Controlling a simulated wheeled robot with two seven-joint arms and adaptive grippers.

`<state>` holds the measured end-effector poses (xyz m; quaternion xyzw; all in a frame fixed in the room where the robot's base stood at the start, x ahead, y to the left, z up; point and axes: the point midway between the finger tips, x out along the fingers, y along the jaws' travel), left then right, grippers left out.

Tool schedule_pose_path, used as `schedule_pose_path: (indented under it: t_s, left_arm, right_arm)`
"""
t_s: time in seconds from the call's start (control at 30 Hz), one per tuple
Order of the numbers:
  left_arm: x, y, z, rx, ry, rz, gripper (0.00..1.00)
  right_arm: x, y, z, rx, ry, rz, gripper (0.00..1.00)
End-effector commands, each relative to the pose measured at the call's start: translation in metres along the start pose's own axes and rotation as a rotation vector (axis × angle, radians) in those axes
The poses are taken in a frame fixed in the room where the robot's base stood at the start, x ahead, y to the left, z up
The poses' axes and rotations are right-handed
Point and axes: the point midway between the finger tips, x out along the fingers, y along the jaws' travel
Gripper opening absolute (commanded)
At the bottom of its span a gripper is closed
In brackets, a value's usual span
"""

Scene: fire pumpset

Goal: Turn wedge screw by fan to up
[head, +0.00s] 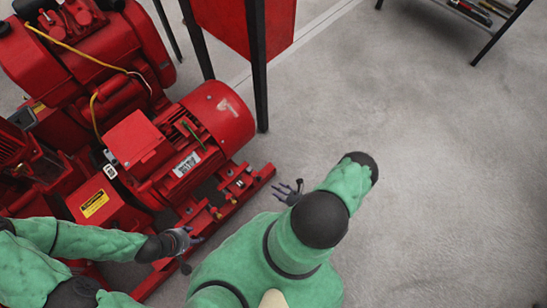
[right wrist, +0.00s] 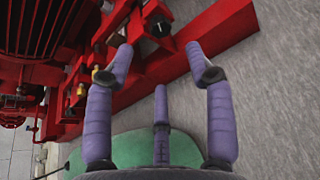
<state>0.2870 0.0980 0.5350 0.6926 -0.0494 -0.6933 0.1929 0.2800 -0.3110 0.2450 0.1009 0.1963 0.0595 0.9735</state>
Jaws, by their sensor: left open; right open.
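The red motor (head: 165,150) has a round fan cover (head: 225,110) at its right end and sits on a red base rail. Small fittings line the rail; a dark screw-like piece (head: 218,213) is among them. I cannot tell for sure which fitting is the wedge screw. In the right wrist view, a dark round-headed piece (right wrist: 158,28) sits on the red frame, beyond and between my fingertips. My right gripper (head: 290,190) is open and empty just right of the rail's end; it also shows in the right wrist view (right wrist: 160,65). My left gripper (head: 185,238) is open beside the rail's front edge.
A red panel (head: 245,25) on black legs (head: 257,70) stands behind the motor. A red engine (head: 85,55) with a yellow cable is at upper left. A shelf (head: 485,10) is at top right. The grey floor (head: 440,160) on the right is clear.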

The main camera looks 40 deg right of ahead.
Motion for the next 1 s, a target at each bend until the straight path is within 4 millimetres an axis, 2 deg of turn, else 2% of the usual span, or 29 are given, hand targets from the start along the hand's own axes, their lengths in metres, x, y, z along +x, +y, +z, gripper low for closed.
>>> schedule_pose_path:
  t_s: [0.47,0.73,1.0]
  left_arm:
    - [-0.004,0.002,0.000,0.000,0.000,0.000,0.52]
    - [-0.031,0.011,0.001,0.000,0.000,0.000,0.52]
    - [-0.029,0.010,0.001,0.000,0.000,0.000,0.52]
  right_arm:
    - [-0.003,0.002,0.001,-0.008,0.000,-0.002,0.55]
    - [0.006,0.009,-0.001,-0.085,0.003,-0.033,0.55]
    - [0.021,0.009,-0.005,-0.108,0.003,-0.041,0.55]
